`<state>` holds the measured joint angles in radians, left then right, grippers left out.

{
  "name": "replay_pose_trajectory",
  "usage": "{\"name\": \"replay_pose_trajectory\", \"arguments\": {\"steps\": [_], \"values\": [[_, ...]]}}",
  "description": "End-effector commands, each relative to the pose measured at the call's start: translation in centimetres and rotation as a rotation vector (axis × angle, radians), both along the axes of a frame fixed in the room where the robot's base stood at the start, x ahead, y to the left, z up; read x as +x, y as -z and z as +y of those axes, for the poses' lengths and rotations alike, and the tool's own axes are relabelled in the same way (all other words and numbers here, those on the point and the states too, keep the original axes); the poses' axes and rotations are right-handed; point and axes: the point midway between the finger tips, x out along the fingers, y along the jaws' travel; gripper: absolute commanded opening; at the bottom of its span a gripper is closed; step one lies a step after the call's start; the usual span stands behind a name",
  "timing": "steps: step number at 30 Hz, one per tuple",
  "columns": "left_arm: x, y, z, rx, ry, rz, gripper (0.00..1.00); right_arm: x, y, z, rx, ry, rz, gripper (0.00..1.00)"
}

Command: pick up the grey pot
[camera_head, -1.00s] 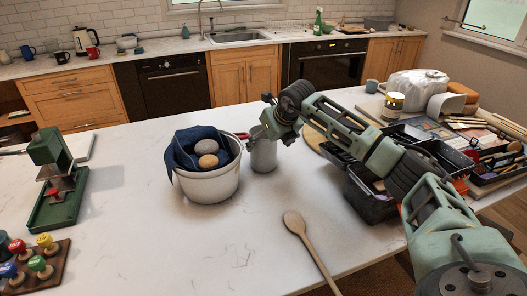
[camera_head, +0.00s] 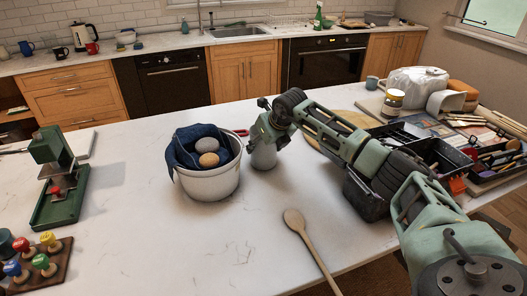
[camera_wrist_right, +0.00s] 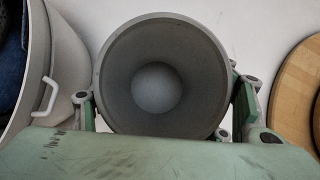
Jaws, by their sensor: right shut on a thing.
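The grey pot (camera_head: 263,158) is upright at the white worktop, just right of the white bucket (camera_head: 207,184). My right gripper (camera_head: 266,136) is at the pot's upper part and hides its rim in the head view. In the right wrist view I look down into the pot's round, empty-looking mouth (camera_wrist_right: 158,88). The fingers of my right gripper (camera_wrist_right: 164,108) are on opposite sides of the pot, shut on it. I cannot make out any gap under the pot. My left gripper is not in view.
The bucket, holding a dark blue cloth (camera_head: 183,151) and round lumps, is close to the pot. A wooden spoon (camera_head: 311,248) lies in front. A round wooden board (camera_head: 335,122) and black tool trays (camera_head: 440,158) are to the right.

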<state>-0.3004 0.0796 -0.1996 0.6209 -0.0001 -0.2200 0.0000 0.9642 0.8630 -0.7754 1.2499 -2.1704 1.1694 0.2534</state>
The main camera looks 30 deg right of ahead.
Motion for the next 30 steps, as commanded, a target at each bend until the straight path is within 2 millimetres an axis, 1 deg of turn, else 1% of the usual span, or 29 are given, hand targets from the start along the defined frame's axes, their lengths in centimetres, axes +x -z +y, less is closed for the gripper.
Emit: {"name": "replay_pose_trajectory", "arguments": {"steps": [1,9,17,20,23,26,27,28,30], "values": [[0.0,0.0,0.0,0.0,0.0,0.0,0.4,0.0,0.0,-0.1,-0.001,0.001,0.0,0.45],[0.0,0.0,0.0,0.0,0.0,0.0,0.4,0.1,-0.3,-0.1,0.0,0.001,-0.005,0.23],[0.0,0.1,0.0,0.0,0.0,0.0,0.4,0.1,-0.4,-0.1,0.0,0.001,-0.006,0.23],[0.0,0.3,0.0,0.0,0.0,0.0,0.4,0.2,-0.9,-0.1,0.0,0.001,-0.008,0.23],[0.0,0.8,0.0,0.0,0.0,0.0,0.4,0.2,-1.7,-0.1,0.0,0.001,-0.009,0.23],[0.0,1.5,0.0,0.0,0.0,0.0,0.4,0.2,-3.3,0.0,0.001,0.0,-0.012,0.23],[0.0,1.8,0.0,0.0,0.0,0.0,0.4,0.2,-4.1,0.0,0.0,-0.001,-0.013,0.23],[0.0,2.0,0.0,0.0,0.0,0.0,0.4,-0.1,-4.6,-0.2,-0.001,0.001,-0.011,0.23],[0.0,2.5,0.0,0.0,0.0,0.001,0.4,-1.7,-5.1,-0.7,-0.004,0.0,-0.008,0.23]]}}
